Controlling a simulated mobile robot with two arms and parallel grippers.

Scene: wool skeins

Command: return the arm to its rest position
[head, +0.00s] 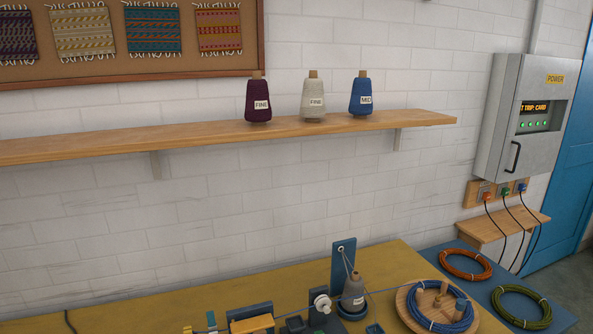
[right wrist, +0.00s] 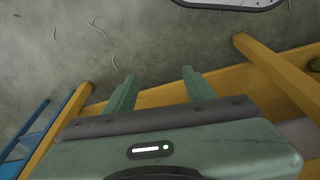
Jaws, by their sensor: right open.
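My right gripper (right wrist: 158,78) shows in the right wrist view. Its two green fingers stand apart with nothing between them. Grey floor (right wrist: 150,40) and yellow-brown wooden beams (right wrist: 260,48) lie beyond the fingers. Neither of my arms shows in the head view, and my left gripper is in no view.
A wooden shelf (head: 420,118) holds purple (head: 258,103), cream (head: 313,100) and blue (head: 360,97) yarn cones. On the yellow table (head: 130,300) stand a grey cone (head: 353,290) and a round wooden tray (head: 407,312) with blue cord. A power box (head: 500,135) hangs at right.

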